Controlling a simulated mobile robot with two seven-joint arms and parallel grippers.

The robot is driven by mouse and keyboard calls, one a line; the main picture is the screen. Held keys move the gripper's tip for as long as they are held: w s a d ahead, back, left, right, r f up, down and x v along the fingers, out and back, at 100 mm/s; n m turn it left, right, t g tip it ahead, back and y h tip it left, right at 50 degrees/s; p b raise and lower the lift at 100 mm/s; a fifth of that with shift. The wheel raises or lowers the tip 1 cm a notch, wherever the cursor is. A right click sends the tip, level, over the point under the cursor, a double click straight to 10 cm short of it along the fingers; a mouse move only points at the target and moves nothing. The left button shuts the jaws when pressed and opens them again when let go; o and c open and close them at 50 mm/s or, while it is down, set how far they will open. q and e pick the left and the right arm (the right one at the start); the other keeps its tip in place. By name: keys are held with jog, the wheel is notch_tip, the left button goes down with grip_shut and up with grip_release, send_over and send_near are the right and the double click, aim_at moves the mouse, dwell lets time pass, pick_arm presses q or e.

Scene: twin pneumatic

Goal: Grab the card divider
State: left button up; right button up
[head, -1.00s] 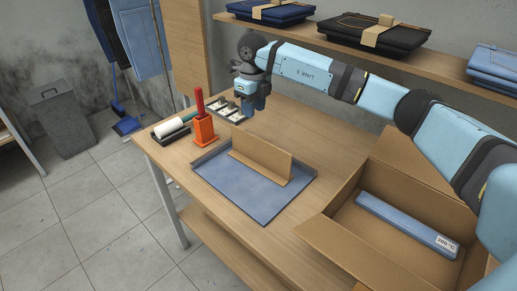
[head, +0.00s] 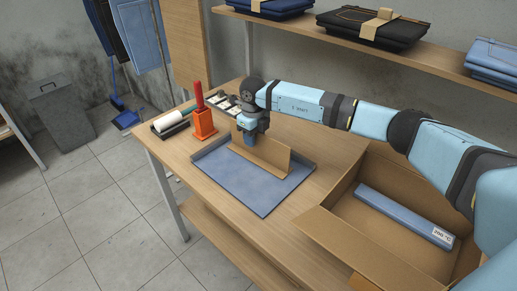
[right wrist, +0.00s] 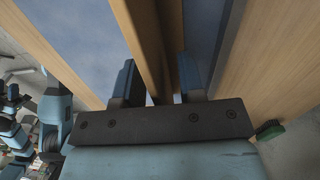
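The card divider (head: 268,152) is a brown upright cardboard panel with a flat foot. It stands on a blue tray (head: 255,192) on the wooden table. My right gripper (head: 249,139) points down at the divider's left end and hides part of its top edge. In the right wrist view the divider (right wrist: 148,35) runs between the two fingers of the right gripper (right wrist: 158,78). The fingers are apart, one on each side, with a visible gap on the left side. My left gripper is not in view.
An open cardboard box (head: 330,240) holding a blue bar (head: 405,217) stands at the right. An orange holder (head: 203,124) with a red handle and a white roller (head: 168,124) stand at the table's left. A shelf (head: 300,25) with folded clothes runs above the back.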

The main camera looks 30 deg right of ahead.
jog(key=shift+f, duration=0.1)
grip_shut()
